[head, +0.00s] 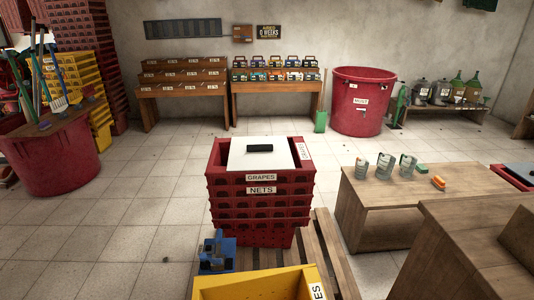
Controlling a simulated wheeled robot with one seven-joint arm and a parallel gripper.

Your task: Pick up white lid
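The white lid (243,160) is a flat, nearly square panel with a dark block-shaped handle (259,148) near its middle. It lies on top of a stack of red crates (262,209) in the middle of the head view. The lid covers much of the top crate's opening, and a strip of the opening shows at its right. The top crates carry labels reading GRAPES and NETS. My gripper is not in view.
A yellow crate (255,284) and a blue object (216,255) are in front. A wooden table (385,190) with several jugs stands right. Red tubs (362,103) stand farther off. Tiled floor is clear at left.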

